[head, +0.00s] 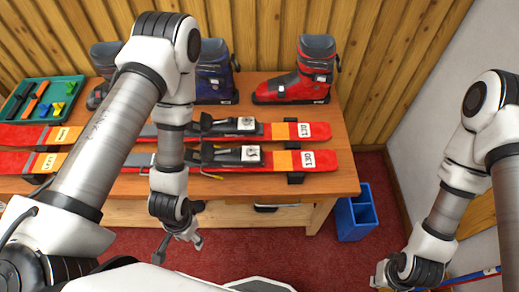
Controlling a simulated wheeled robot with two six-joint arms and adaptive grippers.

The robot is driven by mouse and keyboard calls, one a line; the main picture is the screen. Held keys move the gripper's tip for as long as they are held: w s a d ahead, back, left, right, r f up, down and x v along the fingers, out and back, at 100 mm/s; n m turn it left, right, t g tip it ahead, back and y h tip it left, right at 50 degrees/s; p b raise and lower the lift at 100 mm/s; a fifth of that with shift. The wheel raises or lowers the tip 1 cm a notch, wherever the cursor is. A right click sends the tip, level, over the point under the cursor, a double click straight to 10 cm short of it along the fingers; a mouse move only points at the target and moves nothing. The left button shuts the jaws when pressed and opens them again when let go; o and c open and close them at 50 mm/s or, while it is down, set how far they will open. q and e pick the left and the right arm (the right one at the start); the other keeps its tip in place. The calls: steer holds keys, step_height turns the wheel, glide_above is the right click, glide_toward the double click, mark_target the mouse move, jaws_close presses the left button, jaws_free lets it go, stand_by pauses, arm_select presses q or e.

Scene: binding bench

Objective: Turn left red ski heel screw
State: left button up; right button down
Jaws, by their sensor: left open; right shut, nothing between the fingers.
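Two red skis lie side by side across the wooden bench, the far ski (318,131) and the near ski (342,160). Each has a black binding with a pale square piece, the far one (246,123) and the near one (251,154). The heel screw itself is too small to make out, and I cannot read which ski is marked left. My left arm hides part of both skis. My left gripper (195,240) is open and empty, low in front of the bench's front edge. My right gripper (378,279) is shut and empty at the lower right, away from the bench.
Several ski boots, including a red one (300,84), stand along the bench's back. A green tray (74,102) of tools and coloured pieces is at the back left. A blue bin (355,222) stands on the red floor right of the bench (335,190). A wall closes the right side.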

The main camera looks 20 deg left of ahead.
arm_select(q)
steer(key=m+g, duration=0.1)
steer(key=m, duration=0.1)
step_height(320, 180, up, 10)
steer(key=m, duration=0.9)
glide_above(251, 150)
steer(key=s, duration=0.3)
steer(key=shift+w+a+f+t, duration=0.1)
steer(key=shift+w+a+t, duration=0.1)
steer(key=shift+a+t, duration=0.2)
steer(key=shift+m+t, duration=0.3)
steer(key=shift+t, duration=0.3)
steer(key=w+r, duration=0.1)
steer(key=r, duration=0.1)
steer(key=w+d+r, duration=0.1)
steer(key=shift+w+r, duration=0.3)
steer(key=shift+r, duration=0.05)
steer(key=shift+s+f+p, duration=0.1)
steer(key=shift+f+p, duration=0.2)
steer(key=shift+p, duration=0.05)
steer(key=f, duration=0.3)
steer(key=f+p, duration=0.1)
steer(key=f, duration=0.2)
steer(key=shift+w+a+f, duration=0.1)
steer(key=shift+w, duration=0.1)
steer(key=shift+s+f, duration=0.1)
steer(key=shift+f, duration=0.35)
